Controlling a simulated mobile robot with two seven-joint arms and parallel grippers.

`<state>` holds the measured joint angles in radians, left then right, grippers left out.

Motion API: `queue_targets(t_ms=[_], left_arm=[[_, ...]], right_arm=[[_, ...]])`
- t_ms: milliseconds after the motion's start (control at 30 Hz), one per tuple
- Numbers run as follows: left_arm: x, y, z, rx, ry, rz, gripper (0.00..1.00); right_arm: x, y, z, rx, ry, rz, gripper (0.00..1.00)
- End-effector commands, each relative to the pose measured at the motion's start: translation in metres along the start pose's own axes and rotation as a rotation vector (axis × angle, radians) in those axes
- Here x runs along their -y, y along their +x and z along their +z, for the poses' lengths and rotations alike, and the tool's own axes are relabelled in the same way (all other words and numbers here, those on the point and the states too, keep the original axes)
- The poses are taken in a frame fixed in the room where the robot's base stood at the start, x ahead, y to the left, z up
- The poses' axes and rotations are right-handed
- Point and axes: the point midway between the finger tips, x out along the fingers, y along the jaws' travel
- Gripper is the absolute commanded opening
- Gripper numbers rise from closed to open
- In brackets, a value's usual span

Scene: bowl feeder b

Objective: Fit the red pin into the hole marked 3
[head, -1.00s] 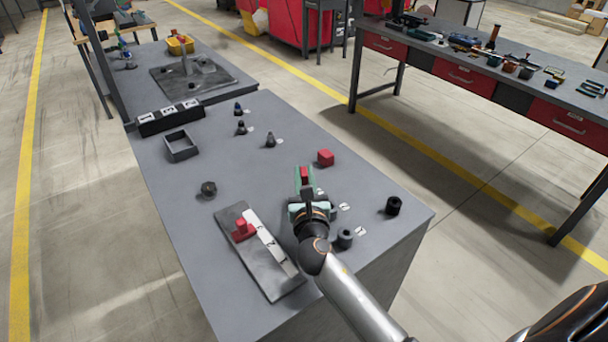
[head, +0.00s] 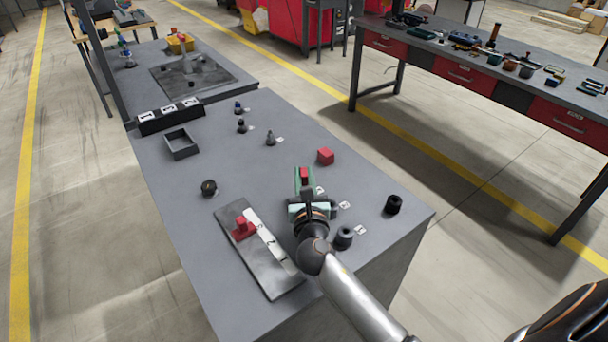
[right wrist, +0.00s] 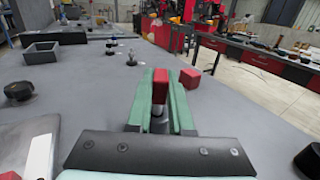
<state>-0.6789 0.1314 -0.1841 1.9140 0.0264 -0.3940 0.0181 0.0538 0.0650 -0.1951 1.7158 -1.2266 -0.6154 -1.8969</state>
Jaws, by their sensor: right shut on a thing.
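My right gripper (head: 304,174) is shut on the red pin (head: 304,176), above the grey table at its right part. In the right wrist view the pin (right wrist: 160,82) stands upright between the green fingers (right wrist: 160,90), with a shiny metal part below its red head. A dark grey board (head: 274,285) with a white label strip (head: 266,240) lies to the left of the gripper in the head view. A red piece (head: 242,229) sits on its far part. The strip's marks are too small to read surely, and I cannot make out the hole marked 3. My left gripper is not in view.
A red cube (head: 325,156) stands beyond the gripper. Black cylinders stand at the right (head: 393,204) and near my wrist (head: 344,237).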

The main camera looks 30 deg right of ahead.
Motion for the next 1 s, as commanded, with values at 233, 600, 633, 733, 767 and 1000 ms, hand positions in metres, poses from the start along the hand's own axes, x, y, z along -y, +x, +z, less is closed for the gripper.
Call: queue_targets(t_ms=[233, 600, 633, 733, 767, 1000], left_arm=[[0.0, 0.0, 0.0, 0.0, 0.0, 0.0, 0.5], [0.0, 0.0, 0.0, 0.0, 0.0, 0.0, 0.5], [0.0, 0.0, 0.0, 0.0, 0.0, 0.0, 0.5], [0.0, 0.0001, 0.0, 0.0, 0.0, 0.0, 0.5], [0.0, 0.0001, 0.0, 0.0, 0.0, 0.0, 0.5], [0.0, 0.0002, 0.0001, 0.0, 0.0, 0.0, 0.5]], right_arm=[[-0.0001, 0.0, -0.0019, 0.0, 0.001, 0.0, 0.0], [0.0, 0.0001, -0.0019, 0.0, 0.001, 0.0, 0.0], [0.0, 0.0001, -0.0021, 0.0, 0.001, 0.0, 0.0], [0.0, 0.0001, -0.0033, 0.0, 0.0, 0.0, 0.0], [0.0, 0.0001, -0.0037, 0.0, 0.0, 0.0, 0.0], [-0.0001, 0.0, -0.0059, 0.0, 0.0, 0.0, 0.0]])
